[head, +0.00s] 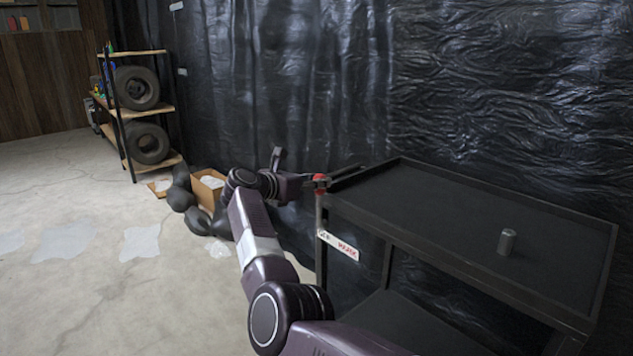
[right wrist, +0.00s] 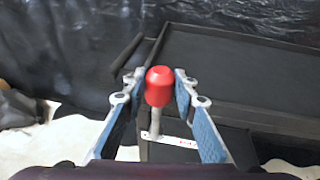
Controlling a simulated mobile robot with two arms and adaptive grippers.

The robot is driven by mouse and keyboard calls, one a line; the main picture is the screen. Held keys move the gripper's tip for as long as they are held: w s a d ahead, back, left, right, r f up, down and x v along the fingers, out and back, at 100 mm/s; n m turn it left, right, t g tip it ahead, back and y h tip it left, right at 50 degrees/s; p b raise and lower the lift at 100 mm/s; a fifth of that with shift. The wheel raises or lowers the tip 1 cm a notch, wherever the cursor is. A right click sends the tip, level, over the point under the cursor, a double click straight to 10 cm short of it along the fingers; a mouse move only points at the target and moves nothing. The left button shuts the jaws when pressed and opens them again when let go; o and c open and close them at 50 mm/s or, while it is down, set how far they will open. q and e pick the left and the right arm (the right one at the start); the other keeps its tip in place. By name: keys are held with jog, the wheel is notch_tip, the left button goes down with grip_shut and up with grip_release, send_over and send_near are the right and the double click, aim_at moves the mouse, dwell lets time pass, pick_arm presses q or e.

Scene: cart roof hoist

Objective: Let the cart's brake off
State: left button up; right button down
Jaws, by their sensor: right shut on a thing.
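The black cart (head: 430,212) stands at the right in the head view. Its brake lever has a red knob (right wrist: 160,86) on a grey stalk (right wrist: 155,122). The stalk runs down toward the left end of a white label (head: 340,246) on the cart's side. The label has dark lettering at left and red lettering at right, too small to read surely. My right gripper (head: 319,183) is at the cart's near left corner, shut on the red knob. In the right wrist view its fingers flank the knob on both sides. My left gripper is out of view.
A small grey cylinder (head: 507,242) stands on the cart's top. Dark sheeting (head: 320,80) hangs behind the cart. A cardboard box (head: 208,188) and dark rounded objects (head: 197,220) lie left of my arm. A tyre shelf (head: 140,110) stands farther back. The floor at left is open.

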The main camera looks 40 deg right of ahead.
jog(key=c, duration=1.5)
grip_release()
jog(key=shift+c, duration=0.2)
jog(key=shift+a, duration=0.15)
jog(key=v, duration=1.1)
jog(key=shift+a, duration=0.4)
jog(key=shift+s, duration=0.1)
